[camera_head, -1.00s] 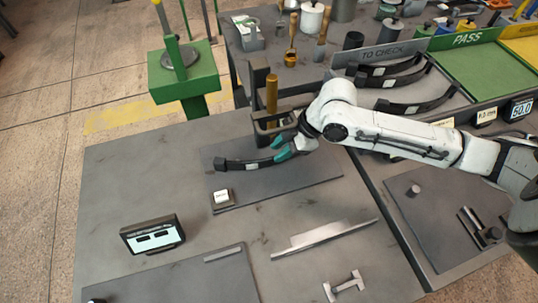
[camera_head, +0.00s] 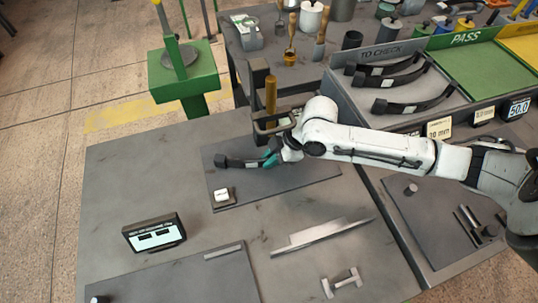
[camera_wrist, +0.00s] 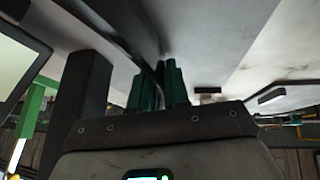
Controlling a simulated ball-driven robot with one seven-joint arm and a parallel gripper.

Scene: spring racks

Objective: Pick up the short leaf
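A dark curved leaf (camera_head: 238,162) with a pale label lies over the dark plate on the near table, in the head view. Its right part is hidden by my gripper. My gripper (camera_head: 271,158) reaches in from the right, with a teal fingertip at the leaf. In the wrist view, the two green fingers (camera_wrist: 159,88) are close together, with a narrow dark strip between them; they look shut on the leaf. I cannot tell whether the leaf is clear of the plate.
A gauge stand with a brass-coloured post (camera_head: 271,95) stands just behind my gripper. A small white-topped block (camera_head: 222,195) sits at the plate's front left. A display (camera_head: 153,235), a steel straightedge (camera_head: 320,238) and a small metal part (camera_head: 342,283) lie nearer. The PASS tray (camera_head: 470,70) is empty.

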